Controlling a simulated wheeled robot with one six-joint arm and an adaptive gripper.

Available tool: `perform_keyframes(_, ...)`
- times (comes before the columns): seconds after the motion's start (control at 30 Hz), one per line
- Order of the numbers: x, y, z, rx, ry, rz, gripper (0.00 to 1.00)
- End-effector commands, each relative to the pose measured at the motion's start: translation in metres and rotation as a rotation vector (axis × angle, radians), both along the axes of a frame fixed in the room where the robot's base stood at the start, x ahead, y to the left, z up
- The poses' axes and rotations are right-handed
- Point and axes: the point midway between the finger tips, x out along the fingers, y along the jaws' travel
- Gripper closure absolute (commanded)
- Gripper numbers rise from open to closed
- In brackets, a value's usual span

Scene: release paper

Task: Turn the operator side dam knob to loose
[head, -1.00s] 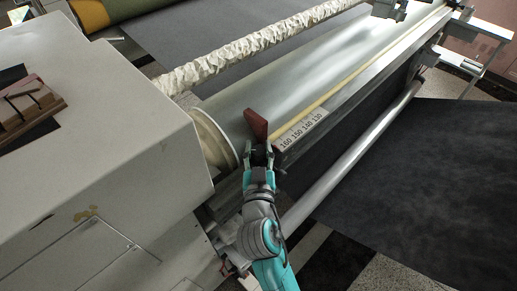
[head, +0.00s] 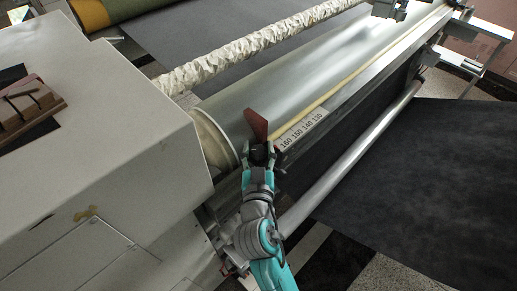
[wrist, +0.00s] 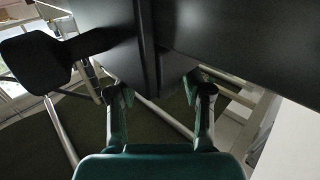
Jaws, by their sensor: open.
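A reddish-brown side dam plate (head: 257,124) stands upright at the near end of the grey roller, beside its pale end ring. My gripper (head: 259,158) is at the foot of this plate in the head view and hides what lies just below it. In the wrist view my gripper (wrist: 160,92) is open, with its two fingers on either side of the lower end of a dark upright part (wrist: 145,50). I cannot tell whether they touch it. A black rounded, knob-like piece (wrist: 35,68) on a short arm sticks out to the left there. I cannot tell which part is the knob.
A large grey machine housing (head: 95,130) stands left of my arm. A scale strip (head: 302,130) with numbers and a long metal bar (head: 350,155) run to the upper right. Dark sheet material (head: 420,165) spreads at the right. A broad dark panel (wrist: 250,45) fills the wrist view's upper right.

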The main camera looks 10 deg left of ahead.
Motion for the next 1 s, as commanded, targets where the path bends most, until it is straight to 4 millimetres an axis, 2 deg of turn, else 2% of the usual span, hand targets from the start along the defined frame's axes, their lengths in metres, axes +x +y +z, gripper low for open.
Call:
perform_keyframes(0.17,-0.014,-0.001,-0.001,0.000,0.002,0.003,0.50)
perform_keyframes(0.5,-0.079,-0.008,-0.002,-0.002,0.003,0.005,0.50)
perform_keyframes(0.7,-0.108,-0.012,-0.001,-0.002,0.003,0.003,0.50)
perform_keyframes(1.0,-0.119,-0.015,-0.001,-0.001,0.001,0.001,0.50)
